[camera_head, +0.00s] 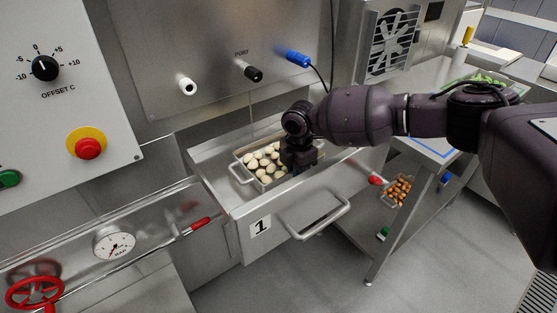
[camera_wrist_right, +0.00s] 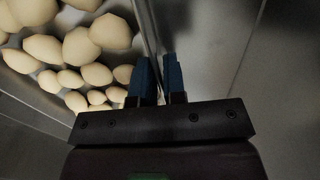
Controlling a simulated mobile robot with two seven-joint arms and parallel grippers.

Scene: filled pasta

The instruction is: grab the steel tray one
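The steel tray (camera_head: 258,187) holds several pale round filled pasta pieces (camera_head: 262,160) and sits in the open drawer marked 1 (camera_head: 222,190). My right gripper (camera_head: 296,168) reaches down at the tray's right end, and its own arm hides that end in the head view. In the right wrist view the gripper's two blue fingers (camera_wrist_right: 160,80) stand close together on either side of the tray's thin wall (camera_wrist_right: 149,30). They look closed on it; the exact contact is hard to see. The pasta lies left of the fingers. My left gripper is in neither view.
The drawer's bar handle (camera_head: 318,222) sticks out in front. A lower table at right carries a small tray of orange-brown pieces (camera_head: 398,190). A red valve wheel (camera_head: 35,293) and gauge (camera_head: 114,243) are at the lower left. The floor in front is clear.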

